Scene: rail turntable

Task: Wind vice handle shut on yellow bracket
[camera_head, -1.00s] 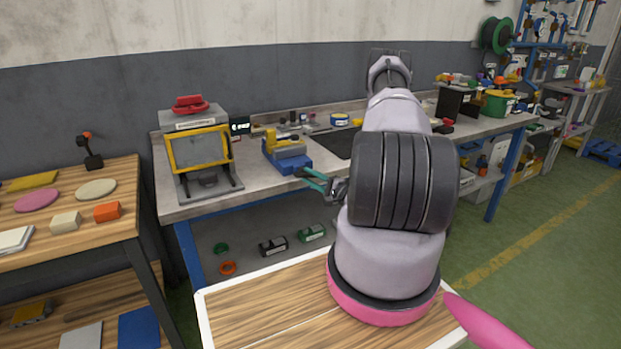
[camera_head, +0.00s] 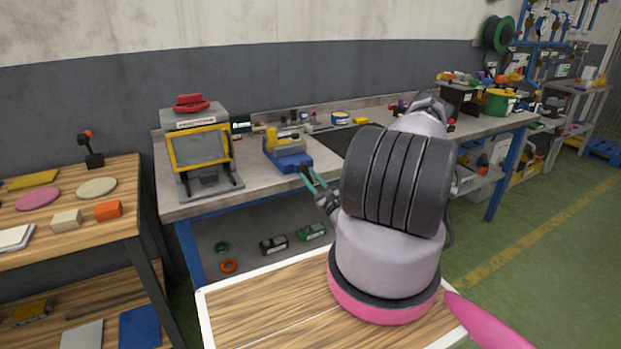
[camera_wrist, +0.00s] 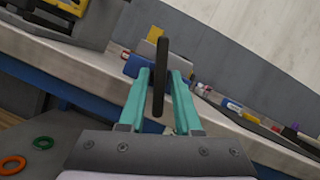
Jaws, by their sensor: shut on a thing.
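The blue vice (camera_head: 290,160) stands at the front edge of the grey workbench in the head view. The yellow bracket (camera_head: 271,138) stands upright at the vice's jaws; whether the jaws touch it is too small to tell. My gripper (camera_head: 309,176) is at the front of the vice, its teal fingers rolled to a steep slant. In the wrist view my gripper (camera_wrist: 160,80) is shut on the vice handle, a dark bar (camera_wrist: 160,52) standing nearly upright between the fingers. The vice (camera_wrist: 134,68) and the bracket (camera_wrist: 154,34) are partly hidden behind them.
A grey machine with a yellow-framed window (camera_head: 200,148) stands left of the vice. A dark mat (camera_head: 345,141) lies to its right. A shelf below the bench holds green and orange rings (camera_head: 228,266) and small boxes. A wooden side table (camera_head: 75,243) is at the left.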

